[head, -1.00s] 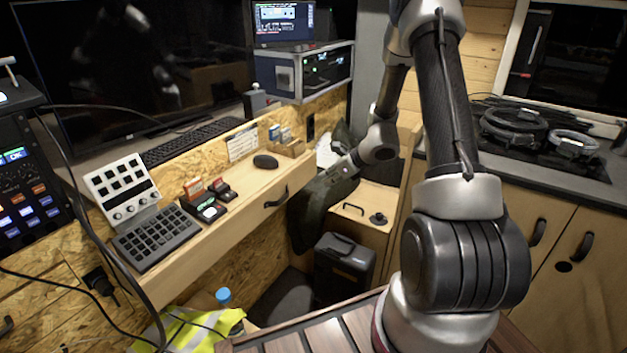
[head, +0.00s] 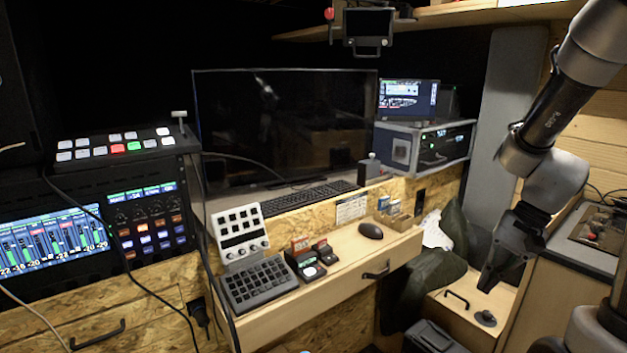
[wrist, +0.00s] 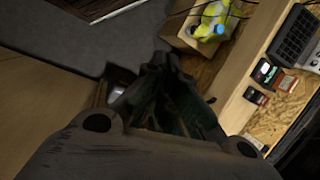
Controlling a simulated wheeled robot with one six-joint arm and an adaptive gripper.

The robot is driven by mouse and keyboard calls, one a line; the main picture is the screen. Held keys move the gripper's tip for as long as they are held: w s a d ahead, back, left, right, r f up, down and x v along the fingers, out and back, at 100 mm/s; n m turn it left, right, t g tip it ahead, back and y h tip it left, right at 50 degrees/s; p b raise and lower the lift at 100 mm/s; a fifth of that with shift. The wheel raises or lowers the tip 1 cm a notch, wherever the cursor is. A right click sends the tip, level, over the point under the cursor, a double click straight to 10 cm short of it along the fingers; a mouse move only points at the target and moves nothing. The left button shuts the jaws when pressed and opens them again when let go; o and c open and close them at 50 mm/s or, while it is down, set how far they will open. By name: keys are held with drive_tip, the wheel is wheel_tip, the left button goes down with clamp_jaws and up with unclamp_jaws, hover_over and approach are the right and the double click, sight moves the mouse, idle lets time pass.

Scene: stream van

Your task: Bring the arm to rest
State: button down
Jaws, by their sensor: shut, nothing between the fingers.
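My gripper (head: 489,285) hangs at the right of the head view, pointing down, its dark fingers shut and empty. It is above the light wooden bench top with a small drawer handle and a round black knob (head: 485,318), beside a dark jacket (head: 436,262). I cannot tell how close the fingertips are to the bench. My arm reaches down to it from the upper right.
A large monitor (head: 285,130) and a rack unit (head: 425,145) stand behind. A shelf (head: 440,18) runs overhead.

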drive_tip(key=s+r+n+t+h, duration=0.2)
drive_tip(key=s+r+n, duration=0.1)
drive_tip(key=s+r, duration=0.2)
drive_tip(key=s+d+r+n+t+h, duration=0.1)
drive_tip(key=s+r+n, duration=0.3)
drive_tip(key=r, duration=0.6)
drive_tip(key=shift+s+n+t+h, duration=0.3)
drive_tip(key=shift+s+t+h, duration=0.2)
drive_tip(key=shift+t+h, duration=0.3)
